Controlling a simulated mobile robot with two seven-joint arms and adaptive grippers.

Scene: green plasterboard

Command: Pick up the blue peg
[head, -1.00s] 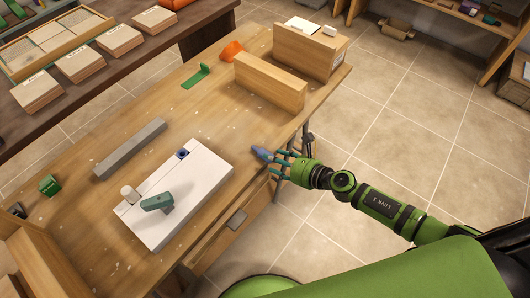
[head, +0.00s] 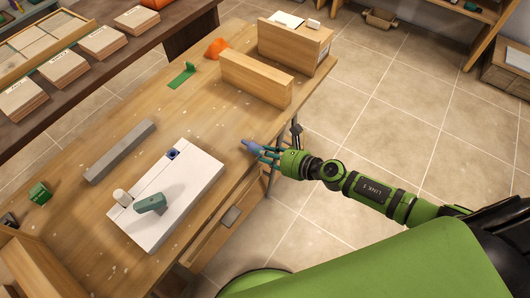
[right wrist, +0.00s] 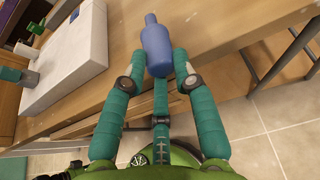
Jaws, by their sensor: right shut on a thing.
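The blue peg (head: 251,147) is at the right front edge of the wooden workbench in the head view. It also shows in the right wrist view (right wrist: 157,48), a bottle-like shape with a narrower far end. My right gripper (head: 266,153) is shut on the peg; in the right wrist view its teal fingers (right wrist: 159,66) close around the near end, two at the sides and one below. Whether the peg touches the bench top is hard to tell. My left gripper is in neither view.
A grey bar (head: 120,151) and wooden blocks (head: 256,82) stand farther back.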

